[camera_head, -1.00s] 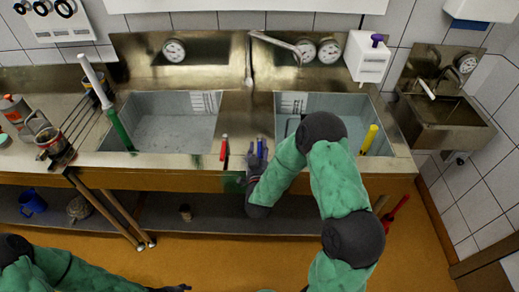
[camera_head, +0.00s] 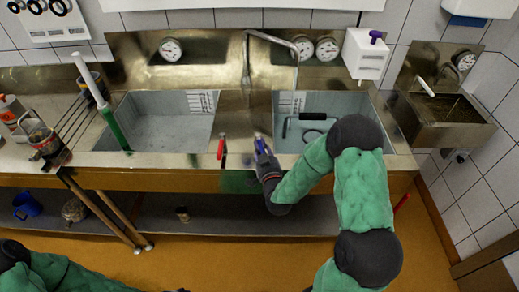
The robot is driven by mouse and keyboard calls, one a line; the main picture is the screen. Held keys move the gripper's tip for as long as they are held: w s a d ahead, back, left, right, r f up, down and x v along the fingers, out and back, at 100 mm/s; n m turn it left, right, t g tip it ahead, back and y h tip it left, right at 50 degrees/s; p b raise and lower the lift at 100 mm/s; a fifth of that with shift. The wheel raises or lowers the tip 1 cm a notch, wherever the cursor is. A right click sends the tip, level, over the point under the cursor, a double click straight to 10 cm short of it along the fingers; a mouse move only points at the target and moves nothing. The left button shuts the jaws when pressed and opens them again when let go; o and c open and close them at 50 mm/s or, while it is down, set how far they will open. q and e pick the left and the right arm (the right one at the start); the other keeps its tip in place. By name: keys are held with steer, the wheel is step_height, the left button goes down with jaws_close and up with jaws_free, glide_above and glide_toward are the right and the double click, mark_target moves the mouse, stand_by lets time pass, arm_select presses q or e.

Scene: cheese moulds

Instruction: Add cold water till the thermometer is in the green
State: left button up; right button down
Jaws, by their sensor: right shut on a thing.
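My right gripper (camera_head: 262,150) is shut on the blue lever (camera_head: 260,144) at the sink's front edge, between the basins. A red lever (camera_head: 221,147) stands just left of it. The swivel spout (camera_head: 272,38) reaches over the right basin (camera_head: 300,145). A faint thin line below its tip may be water; I cannot be sure. Round dials sit on the back panel: one behind the left basin (camera_head: 171,49) and two behind the right, (camera_head: 304,48) and (camera_head: 327,49). Their needles and colours are too small to read.
The left basin (camera_head: 160,135) looks empty, with a green-and-white stick (camera_head: 105,110) at its left. A dark handled thing (camera_head: 305,117) is in the right basin. My right arm hides that basin's right part. A small sink (camera_head: 440,115) stands at right.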

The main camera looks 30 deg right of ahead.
steer(key=shift+f, duration=0.25)
steer(key=c, duration=1.4)
jaws_free()
steer(key=shift+o, duration=1)
steer(key=shift+r, duration=0.1)
steer(key=v, duration=1.2)
